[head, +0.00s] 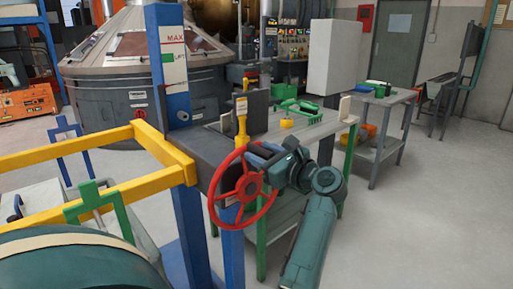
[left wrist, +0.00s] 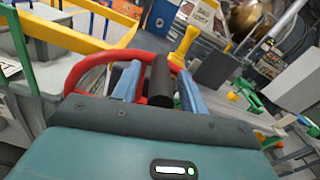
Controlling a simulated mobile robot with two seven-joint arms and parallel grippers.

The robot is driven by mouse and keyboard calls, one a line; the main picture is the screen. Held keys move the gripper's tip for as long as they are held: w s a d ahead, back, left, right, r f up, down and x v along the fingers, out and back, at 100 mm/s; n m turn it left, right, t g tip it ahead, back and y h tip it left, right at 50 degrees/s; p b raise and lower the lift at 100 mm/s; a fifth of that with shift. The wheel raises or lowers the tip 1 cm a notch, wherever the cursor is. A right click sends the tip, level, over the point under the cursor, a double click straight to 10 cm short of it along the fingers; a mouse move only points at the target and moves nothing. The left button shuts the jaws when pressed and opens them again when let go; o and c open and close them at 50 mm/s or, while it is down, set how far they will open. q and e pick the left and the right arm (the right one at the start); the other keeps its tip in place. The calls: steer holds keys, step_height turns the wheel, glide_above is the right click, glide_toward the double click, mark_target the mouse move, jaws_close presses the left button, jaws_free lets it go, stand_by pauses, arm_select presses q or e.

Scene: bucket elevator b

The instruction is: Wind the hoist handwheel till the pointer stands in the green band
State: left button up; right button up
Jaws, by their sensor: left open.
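The red handwheel (head: 245,187) stands at the front of a dark housing on a blue post. My left gripper (head: 259,154) is at its upper right rim. In the left wrist view the two blue fingers of my left gripper (left wrist: 160,86) stand apart on either side of a dark cylindrical grip (left wrist: 160,78). The red rim (left wrist: 88,68) curves behind them. I cannot tell whether the fingers touch the grip. A scale plate (head: 174,58) on the blue post reads MAX at the top, with a small green mark lower down. I cannot make out the pointer's position. My right gripper is not in view.
A yellow lever (head: 241,118) rises just behind the wheel, close to my gripper. Yellow rails (head: 160,150) lie to the left. A green-legged workbench (head: 318,130) with green items stands behind. Open floor (head: 430,220) lies to the right.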

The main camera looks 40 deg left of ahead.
arm_select(q)
steer(key=shift+a, duration=0.2)
jaws_close()
stand_by(0.5)
